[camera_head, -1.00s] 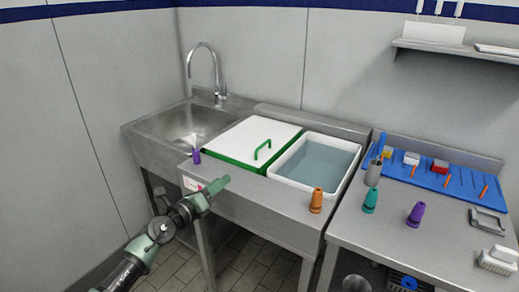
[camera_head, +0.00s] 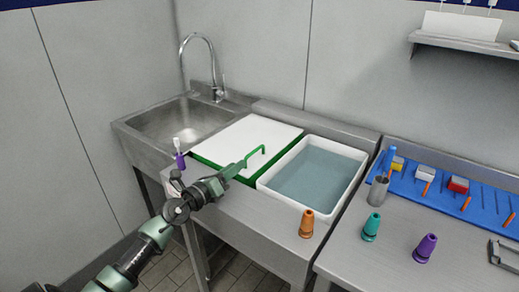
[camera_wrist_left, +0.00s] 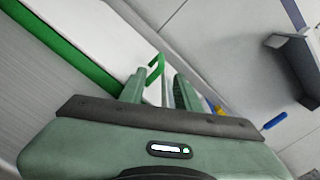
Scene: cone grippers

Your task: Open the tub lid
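The tub lid (camera_head: 248,133) is a flat white panel, lying closed over the green-edged tub (camera_head: 207,162) between the sink and the water basin. A green bar handle (camera_head: 263,150) stands at the lid's right side. My left gripper (camera_head: 238,168) is over the lid's front edge, close to the handle. In the left wrist view my left gripper (camera_wrist_left: 160,76) is open, and the green handle (camera_wrist_left: 157,66) shows between and just beyond its fingertips. Contact cannot be told. The lid (camera_wrist_left: 105,30) is partly hidden there. My right gripper is not in view.
A white basin of water (camera_head: 262,184) stands right of the lid. The sink (camera_head: 150,128) and tap are left.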

